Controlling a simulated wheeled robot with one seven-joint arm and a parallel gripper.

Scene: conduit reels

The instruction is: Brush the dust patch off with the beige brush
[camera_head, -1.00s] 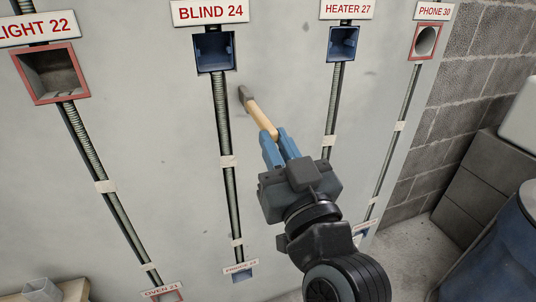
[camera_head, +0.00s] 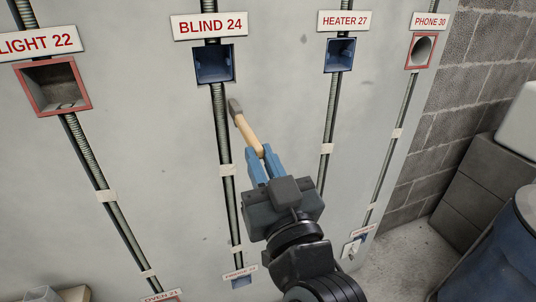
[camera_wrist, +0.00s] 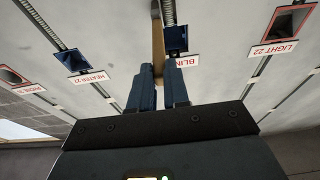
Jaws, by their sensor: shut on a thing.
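The beige brush (camera_head: 246,130) has a pale wooden handle and a dark grey head. Its head points up and left, just below and right of the blue box (camera_head: 215,63) under the BLIND 24 sign. My gripper (camera_head: 261,153) is shut on the lower end of the handle. In the wrist view, the brush (camera_wrist: 158,45) stands out beyond my gripper (camera_wrist: 160,72). I cannot tell whether the brush head touches the wall. I cannot make out a clear dust patch; only faint specks show on the wall.
The grey wall (camera_head: 160,150) carries taped vertical conduits and labelled boxes, including LIGHT 22 (camera_head: 52,85), HEATER 27 (camera_head: 339,55) and PHONE 30 (camera_head: 420,50). A blue barrel (camera_head: 500,255) and grey blocks (camera_head: 480,185) stand at the right.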

